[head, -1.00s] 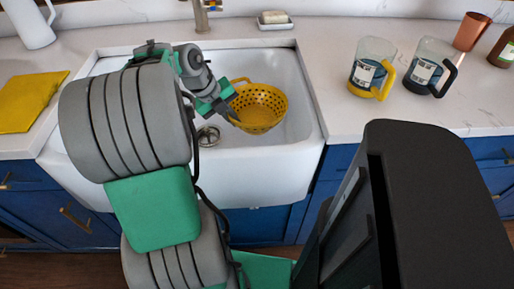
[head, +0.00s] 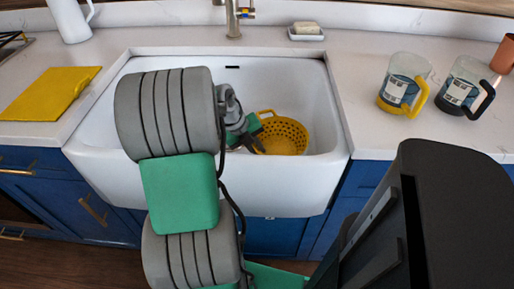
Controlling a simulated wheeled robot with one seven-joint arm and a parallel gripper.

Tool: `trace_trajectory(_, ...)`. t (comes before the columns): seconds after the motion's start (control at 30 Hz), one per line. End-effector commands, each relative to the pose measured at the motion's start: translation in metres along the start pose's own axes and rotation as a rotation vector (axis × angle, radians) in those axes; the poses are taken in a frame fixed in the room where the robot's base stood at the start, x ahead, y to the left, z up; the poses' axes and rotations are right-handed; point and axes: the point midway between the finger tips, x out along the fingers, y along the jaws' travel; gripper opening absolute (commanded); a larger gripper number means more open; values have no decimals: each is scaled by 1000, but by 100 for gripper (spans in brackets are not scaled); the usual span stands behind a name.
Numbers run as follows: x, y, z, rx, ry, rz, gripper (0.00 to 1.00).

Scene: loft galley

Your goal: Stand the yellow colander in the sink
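The yellow colander (head: 284,137), perforated and with a loop handle, is inside the white sink (head: 292,75), toward its right front. It looks roughly upright, and its lower part is hidden behind the sink's front wall. My gripper (head: 257,137) is in the sink at the colander's left side, with a finger at or over its rim. My arm hides much of the gripper, so I cannot tell whether the fingers are closed on the rim.
A faucet (head: 233,18) rises behind the sink, with a soap dish (head: 306,34) to its right. Two glass mugs, one yellow-handled (head: 401,85) and one black-handled (head: 463,86), stand on the right counter. A yellow cloth (head: 50,94) and a white pitcher (head: 70,20) are at left.

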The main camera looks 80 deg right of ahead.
Motion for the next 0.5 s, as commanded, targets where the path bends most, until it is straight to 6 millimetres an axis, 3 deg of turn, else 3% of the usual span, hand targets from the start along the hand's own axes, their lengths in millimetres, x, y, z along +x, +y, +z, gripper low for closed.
trace_trajectory(0.13, 0, 0, 0, 0, 0, 0, 25)
trace_trajectory(0.37, -1, -1, 0, 0, 0, 0, 25)
trace_trajectory(0.5, -15, -1, 1, 0, -3, -1, 25)
